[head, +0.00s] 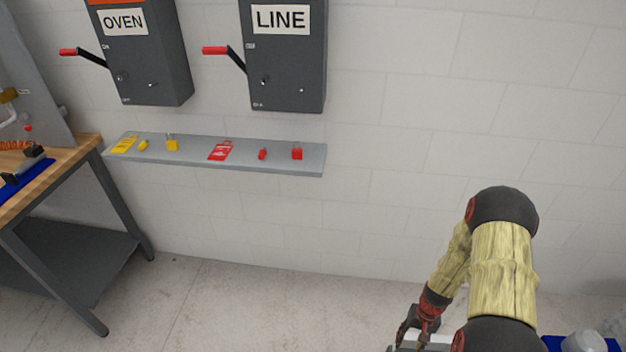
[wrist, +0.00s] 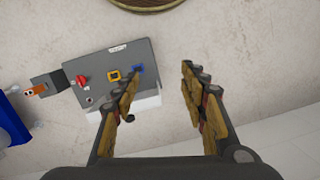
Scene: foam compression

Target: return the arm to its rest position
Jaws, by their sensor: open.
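My arm (head: 503,270) shows at the lower right in the head view, wrapped in a yellowish sleeve. It is bent, with its elbow up and its forearm pointing down. My gripper (head: 422,322) hangs at the bottom edge there, partly cut off and hidden by the arm. In the wrist view my gripper (wrist: 158,98) is open, with nothing between its fingers. The fingers point over the floor and beside a grey panel.
A wall shelf (head: 230,160) holds yellow and red padlocks and tags. Grey OVEN (head: 150,75) and LINE (head: 292,75) boxes with red-tipped levers hang above it. A wooden workbench (head: 75,160) stands left. A grey panel (wrist: 105,95) with coloured controls lies below my gripper. The middle floor is clear.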

